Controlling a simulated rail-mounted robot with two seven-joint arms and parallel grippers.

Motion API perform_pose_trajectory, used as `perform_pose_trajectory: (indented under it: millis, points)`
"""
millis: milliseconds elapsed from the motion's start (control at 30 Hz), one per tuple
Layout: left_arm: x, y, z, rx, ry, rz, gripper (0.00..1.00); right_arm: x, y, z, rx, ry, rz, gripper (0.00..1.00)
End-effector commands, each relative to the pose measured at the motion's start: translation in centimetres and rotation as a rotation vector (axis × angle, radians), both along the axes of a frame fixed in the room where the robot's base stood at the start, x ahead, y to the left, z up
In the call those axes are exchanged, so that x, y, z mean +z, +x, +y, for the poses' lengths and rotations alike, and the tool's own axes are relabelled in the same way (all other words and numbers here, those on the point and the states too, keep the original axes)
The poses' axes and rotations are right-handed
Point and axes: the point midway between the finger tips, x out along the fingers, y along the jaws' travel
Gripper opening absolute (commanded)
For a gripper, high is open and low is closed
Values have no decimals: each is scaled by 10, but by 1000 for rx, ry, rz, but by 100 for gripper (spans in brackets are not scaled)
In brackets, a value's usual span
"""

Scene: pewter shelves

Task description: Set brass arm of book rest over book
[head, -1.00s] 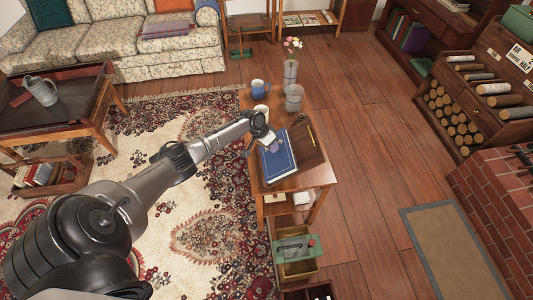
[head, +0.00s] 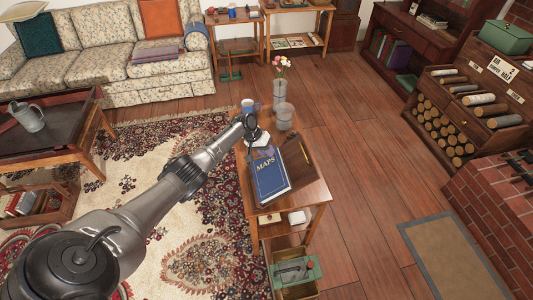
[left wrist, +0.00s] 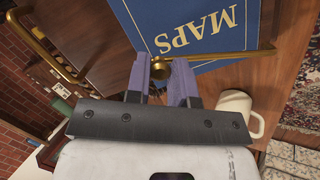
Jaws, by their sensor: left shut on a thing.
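The blue book (head: 270,178) marked MAPS lies on the wooden book rest (head: 303,158) on the small table. My left gripper (head: 262,147) is at the book's far end in the head view. In the left wrist view its purple fingers (left wrist: 163,80) are shut on a round brass knob of the brass arm (left wrist: 235,55). This arm runs right from the fingers, across the end of the blue cover (left wrist: 195,25). Another brass arm (left wrist: 45,45) stands over the bare wood at left. Contact between arm and cover cannot be told. My right gripper is not in view.
A cream mug (left wrist: 240,112) stands close beside the fingers in the left wrist view. Open floor lies to the right.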

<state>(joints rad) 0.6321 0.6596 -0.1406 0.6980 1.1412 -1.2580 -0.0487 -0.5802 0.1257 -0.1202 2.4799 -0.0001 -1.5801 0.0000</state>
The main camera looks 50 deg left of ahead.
Motion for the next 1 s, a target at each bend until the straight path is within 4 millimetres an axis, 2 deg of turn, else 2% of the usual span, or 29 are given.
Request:
perform_pose_trajectory:
  millis: [267,300,567,833,1000]
  points:
    - [0,0,0,0,1,-2,0,0,0,0,1,0,0,43]
    - [0,0,0,0,1,-2,24,0,0,0,0,0,0,43]
    - [0,0,0,0,1,-1,48,0,0,1,-3,4,0,43]
    - [2,-1,1,0,2,-1,48,1,0,3,-6,10,-1,43]
    - [19,-7,8,0,2,-3,48,10,0,3,-6,9,0,43]
